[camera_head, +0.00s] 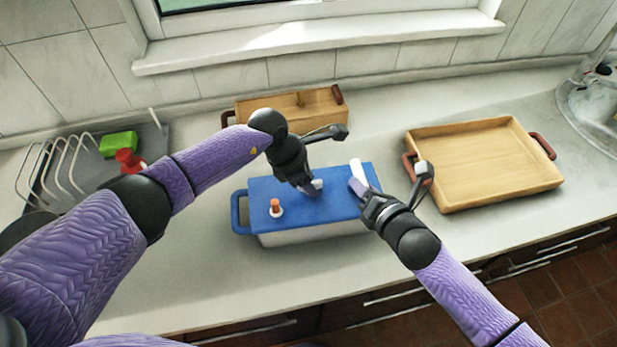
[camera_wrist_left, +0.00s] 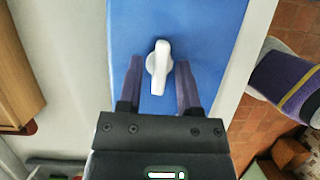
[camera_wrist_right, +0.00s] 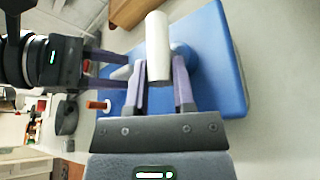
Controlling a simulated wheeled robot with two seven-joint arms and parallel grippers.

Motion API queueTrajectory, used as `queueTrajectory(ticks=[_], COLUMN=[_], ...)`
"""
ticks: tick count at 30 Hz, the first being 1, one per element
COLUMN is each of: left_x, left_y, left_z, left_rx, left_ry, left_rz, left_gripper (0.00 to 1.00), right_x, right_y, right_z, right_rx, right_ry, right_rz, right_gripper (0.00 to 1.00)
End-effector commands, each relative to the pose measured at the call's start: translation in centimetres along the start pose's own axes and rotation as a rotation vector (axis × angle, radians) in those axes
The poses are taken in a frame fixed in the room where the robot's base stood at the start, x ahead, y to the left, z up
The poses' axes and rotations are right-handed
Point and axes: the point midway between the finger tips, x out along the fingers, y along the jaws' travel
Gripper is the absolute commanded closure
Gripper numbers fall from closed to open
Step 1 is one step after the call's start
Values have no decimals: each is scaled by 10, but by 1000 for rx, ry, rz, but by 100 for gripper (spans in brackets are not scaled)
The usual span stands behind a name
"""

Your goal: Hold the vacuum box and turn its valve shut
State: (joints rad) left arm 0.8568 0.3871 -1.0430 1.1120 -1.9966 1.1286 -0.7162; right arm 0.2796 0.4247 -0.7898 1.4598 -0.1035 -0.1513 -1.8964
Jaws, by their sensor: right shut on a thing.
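The vacuum box (camera_head: 318,236) stands on the counter, with a blue lid (camera_head: 335,208) and a pale body. A white valve knob (camera_head: 317,184) sits near the middle of the lid; it also shows in the left wrist view (camera_wrist_left: 158,68). My left gripper (camera_head: 308,190) is above the lid, its fingers open on either side of the knob with gaps showing (camera_wrist_left: 158,82). My right gripper (camera_head: 361,188) is shut on the white handle (camera_head: 357,171) at the lid's right end, which stands between its fingers in the right wrist view (camera_wrist_right: 157,45).
An orange-topped peg (camera_head: 275,207) is on the lid's left part. A wooden box (camera_head: 290,108) stands behind, a wooden tray (camera_head: 490,165) to the right. A rack (camera_head: 60,165) with a green sponge (camera_head: 118,144) is at left. Counter in front of the box is clear.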

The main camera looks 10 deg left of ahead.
Motion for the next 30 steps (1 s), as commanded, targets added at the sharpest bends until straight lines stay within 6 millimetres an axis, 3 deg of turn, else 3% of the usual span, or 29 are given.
queueTrajectory(ticks=[1,6,20,30], left_x=[0,0,0,0], left_y=[0,0,0,-1], left_z=[0,0,0,0], left_rx=[0,0,-33,-252], left_ry=[0,0,2,1], left_rz=[0,0,16,107], left_gripper=[68,100,100,100], right_x=[0,0,0,0], right_y=[0,0,0,0], right_z=[0,0,0,0], right_rx=[0,0,0,0], right_ry=[0,0,0,1], right_rz=[0,0,0,0], right_gripper=[100,100,100,100])
